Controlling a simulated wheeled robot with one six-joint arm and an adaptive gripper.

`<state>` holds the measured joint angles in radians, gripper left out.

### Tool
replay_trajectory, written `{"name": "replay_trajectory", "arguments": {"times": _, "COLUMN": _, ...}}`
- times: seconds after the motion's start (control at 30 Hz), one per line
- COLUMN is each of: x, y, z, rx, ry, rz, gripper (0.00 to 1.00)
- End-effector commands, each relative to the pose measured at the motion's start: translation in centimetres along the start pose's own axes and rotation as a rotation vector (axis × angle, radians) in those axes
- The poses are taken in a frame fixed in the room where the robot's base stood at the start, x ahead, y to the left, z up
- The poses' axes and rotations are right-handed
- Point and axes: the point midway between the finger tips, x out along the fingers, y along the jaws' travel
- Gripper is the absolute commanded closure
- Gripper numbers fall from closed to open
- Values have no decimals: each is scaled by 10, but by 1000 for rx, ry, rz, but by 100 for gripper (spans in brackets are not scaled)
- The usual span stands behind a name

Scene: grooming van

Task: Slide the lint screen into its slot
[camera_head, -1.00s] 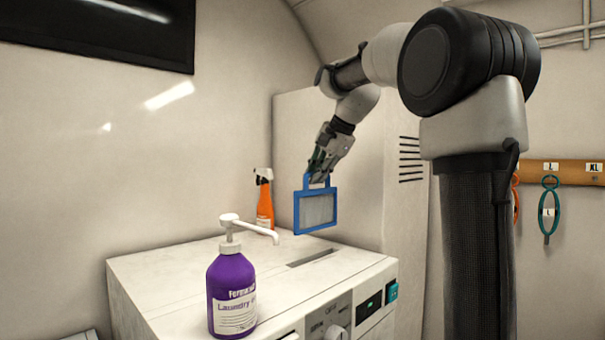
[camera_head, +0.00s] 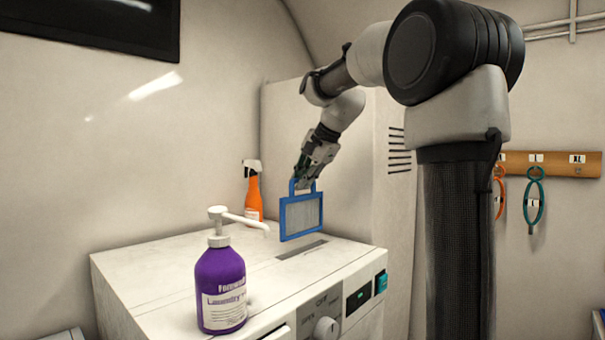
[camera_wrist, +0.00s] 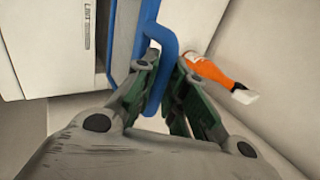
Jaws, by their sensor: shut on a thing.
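The lint screen (camera_head: 301,217) has a blue frame with grey mesh and a handle loop on top. My gripper (camera_head: 304,184) is shut on that handle, and the screen hangs upright a little above the machine's top. The slot (camera_head: 302,249) is a narrow dark opening in the top, just below the screen. In the wrist view the blue handle (camera_wrist: 158,75) runs between the fingers of my gripper (camera_wrist: 165,78), and the slot with its "LINT" label (camera_wrist: 87,25) shows at the upper left. The mesh is mostly hidden there.
A purple pump bottle (camera_head: 221,288) stands on the white machine (camera_head: 150,268) front left of the slot, its spout pointing towards the screen. An orange spray bottle (camera_head: 254,199) stands behind the screen, at the left. A vented cabinet (camera_head: 349,207) rises behind.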

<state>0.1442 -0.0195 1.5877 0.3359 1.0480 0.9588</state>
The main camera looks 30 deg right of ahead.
Motion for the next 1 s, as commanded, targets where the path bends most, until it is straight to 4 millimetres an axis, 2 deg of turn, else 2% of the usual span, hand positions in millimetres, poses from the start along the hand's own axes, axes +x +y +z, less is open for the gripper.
{"name": "replay_trajectory", "arguments": {"times": 1.0, "x": 55, "y": 39, "z": 0, "rx": 1, "ry": 0, "rz": 1, "gripper": 100}}
